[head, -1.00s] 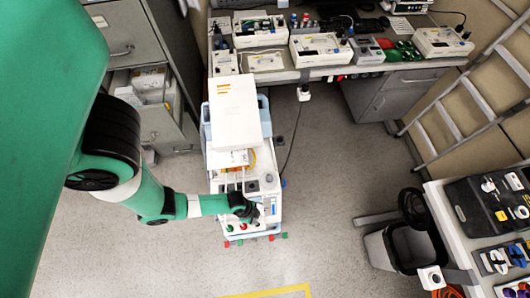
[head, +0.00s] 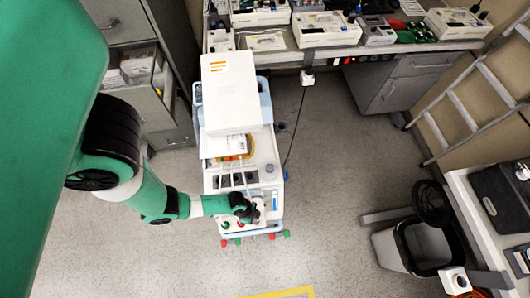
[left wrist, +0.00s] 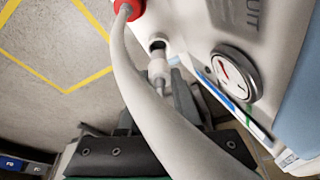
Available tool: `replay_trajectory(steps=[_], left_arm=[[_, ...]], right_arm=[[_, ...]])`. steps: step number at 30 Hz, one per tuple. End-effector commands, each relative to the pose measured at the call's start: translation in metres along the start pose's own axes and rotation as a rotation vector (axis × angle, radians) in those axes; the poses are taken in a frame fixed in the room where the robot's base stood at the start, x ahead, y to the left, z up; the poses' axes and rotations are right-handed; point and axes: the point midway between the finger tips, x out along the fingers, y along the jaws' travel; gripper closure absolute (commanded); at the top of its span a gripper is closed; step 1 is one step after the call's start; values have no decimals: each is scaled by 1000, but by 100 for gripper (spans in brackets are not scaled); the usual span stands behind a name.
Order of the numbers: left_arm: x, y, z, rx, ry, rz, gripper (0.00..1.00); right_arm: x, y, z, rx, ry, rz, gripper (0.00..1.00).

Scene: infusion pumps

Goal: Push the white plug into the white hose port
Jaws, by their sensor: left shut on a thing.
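The white plug (left wrist: 158,70) is in the left wrist view, just below the white hose port (left wrist: 157,43) on the machine's white panel. It points at the port's dark opening, with its tip very close to the mouth. I cannot tell if the tip has entered. My left gripper (left wrist: 162,93) is shut on the plug, with its dark fingers partly hidden by a thick pale hose (left wrist: 150,100). In the head view my left gripper (head: 248,211) is at the front of the white machine (head: 262,172), where plug and port are too small to make out. My right gripper is not in view.
The pale hose runs to a red fitting (left wrist: 130,8) beside the port. A round gauge (left wrist: 235,72) sits on the panel to the right. A bench with devices (head: 320,56) stands behind the machine, and a bin (head: 425,246) stands right. Floor between is clear.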

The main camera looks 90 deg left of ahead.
Motion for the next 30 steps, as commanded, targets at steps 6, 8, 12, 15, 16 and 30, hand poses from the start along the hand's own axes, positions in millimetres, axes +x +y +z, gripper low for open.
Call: replay_trajectory(steps=[6,8,12,15,16,30], left_arm=[[6,0,2,0,1,0,100],[6,0,2,0,1,0,100],[6,0,1,0,1,0,100],[6,0,2,0,1,0,100],[7,0,2,0,1,0,100],[18,0,5,0,1,0,100]], right_arm=[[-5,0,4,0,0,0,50],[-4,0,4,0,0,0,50],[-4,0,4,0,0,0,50],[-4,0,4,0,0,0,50],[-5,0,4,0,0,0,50],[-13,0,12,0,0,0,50]])
